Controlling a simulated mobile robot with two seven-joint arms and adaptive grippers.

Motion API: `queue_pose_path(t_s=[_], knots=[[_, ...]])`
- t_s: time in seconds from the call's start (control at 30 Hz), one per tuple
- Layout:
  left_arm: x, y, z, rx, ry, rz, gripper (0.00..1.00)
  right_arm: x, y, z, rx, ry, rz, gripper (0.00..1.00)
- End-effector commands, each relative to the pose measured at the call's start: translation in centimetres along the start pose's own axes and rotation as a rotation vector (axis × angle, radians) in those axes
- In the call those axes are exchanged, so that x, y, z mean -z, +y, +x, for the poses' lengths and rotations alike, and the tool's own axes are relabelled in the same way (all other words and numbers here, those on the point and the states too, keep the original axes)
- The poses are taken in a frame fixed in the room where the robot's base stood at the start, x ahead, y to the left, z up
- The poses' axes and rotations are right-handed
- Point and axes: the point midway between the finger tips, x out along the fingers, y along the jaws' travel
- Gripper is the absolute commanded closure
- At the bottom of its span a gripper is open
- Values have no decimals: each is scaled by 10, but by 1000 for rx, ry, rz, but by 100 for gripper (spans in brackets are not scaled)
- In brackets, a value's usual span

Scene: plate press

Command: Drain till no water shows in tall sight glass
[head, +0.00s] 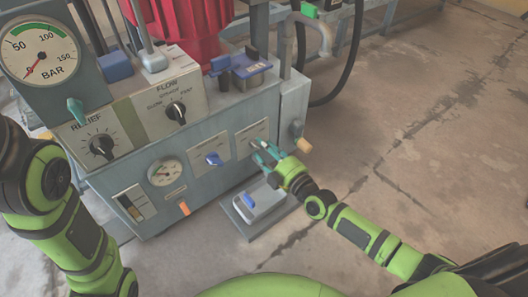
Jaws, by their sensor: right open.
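A small pale panel (133,203) with upright dark and tan strips sits low on the left of the machine front and looks like the sight glass. Its water level is too small to read. My right gripper (262,154) is open, its teal fingers at a pale plate (252,136) on the right of the front. The fingers partly cover what is mounted there, and I cannot tell whether they touch it.
An orange tab (184,209) and a round gauge (166,171) are on the lower front. A grey tray with a pedal-like part (258,204) is on the floor below my right gripper. A tan-ended handle (301,143) juts out at right. The floor at right is clear.

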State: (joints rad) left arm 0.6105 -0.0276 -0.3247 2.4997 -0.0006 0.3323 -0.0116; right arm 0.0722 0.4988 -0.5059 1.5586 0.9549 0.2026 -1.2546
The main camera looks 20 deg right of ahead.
Motion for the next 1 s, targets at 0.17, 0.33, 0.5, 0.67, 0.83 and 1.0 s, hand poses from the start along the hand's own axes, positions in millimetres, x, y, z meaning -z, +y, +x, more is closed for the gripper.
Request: queue_pose_path(t_s=[0.17, 0.33, 0.5, 0.67, 0.83, 1.0], knots=[[1, 1, -1, 0, 0, -1, 47, 0, 0, 5, 1, -1, 0, 55], [1, 1, -1, 0, 0, -1, 47, 0, 0, 5, 1, -1, 0, 59], [1, 1, -1, 0, 0, -1, 47, 0, 0, 5, 1, -1, 0, 100], [1, 1, -1, 0, 0, -2, 47, 0, 0, 5, 1, -1, 1, 100], [1, 1, 0, 0, 1, -2, 47, 0, 0, 5, 1, -1, 23, 100], [0, 0, 3, 0, 3, -2, 47, 0, 0, 5, 1, -1, 94, 100]])
